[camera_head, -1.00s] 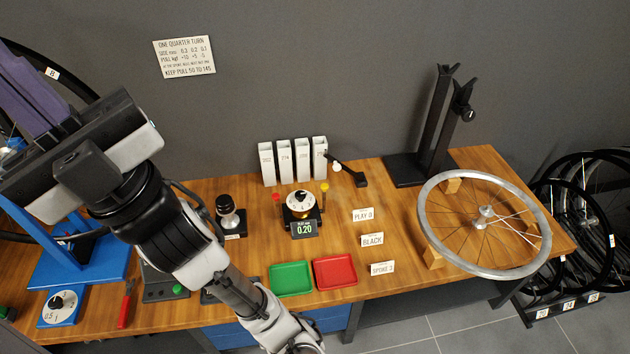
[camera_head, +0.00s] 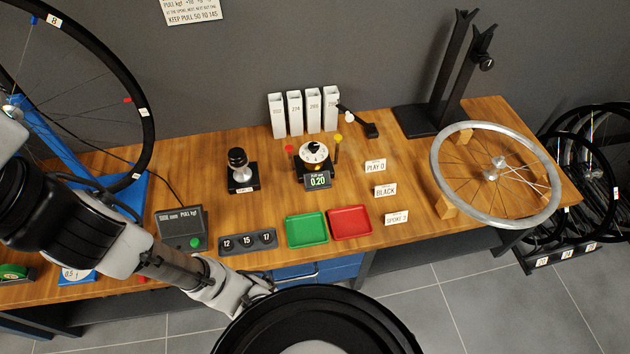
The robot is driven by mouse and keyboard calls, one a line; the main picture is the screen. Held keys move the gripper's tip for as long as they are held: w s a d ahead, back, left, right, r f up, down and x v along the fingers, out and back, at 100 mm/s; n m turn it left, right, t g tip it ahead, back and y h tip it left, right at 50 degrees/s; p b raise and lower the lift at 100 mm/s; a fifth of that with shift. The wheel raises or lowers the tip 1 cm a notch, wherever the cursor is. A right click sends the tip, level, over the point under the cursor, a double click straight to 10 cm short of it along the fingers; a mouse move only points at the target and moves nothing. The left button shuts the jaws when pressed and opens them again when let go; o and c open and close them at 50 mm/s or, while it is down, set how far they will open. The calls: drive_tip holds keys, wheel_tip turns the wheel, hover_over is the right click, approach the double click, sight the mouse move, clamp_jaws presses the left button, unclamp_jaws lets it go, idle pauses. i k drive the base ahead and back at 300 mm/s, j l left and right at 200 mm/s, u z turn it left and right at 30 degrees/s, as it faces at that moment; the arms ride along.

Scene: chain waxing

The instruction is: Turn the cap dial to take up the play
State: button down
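A second dial, on a blue plate (camera_head: 77,275) at the lower left and marked 0.5 and 1, is mostly covered by my arm. I cannot tell from the picture which is the cap dial.
A black-knobbed post (camera_head: 240,165), white tubes (camera_head: 294,114), a green tray (camera_head: 306,230), a red tray (camera_head: 350,222) and a PLAY 0 card (camera_head: 375,166) stand mid-bench. A wheel (camera_head: 141,112) stands left; a silver rim (camera_head: 440,185) lies right.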

sight(313, 147)
drive_tip(key=i+l, duration=0.65)
drive_tip(key=i, duration=0.1)
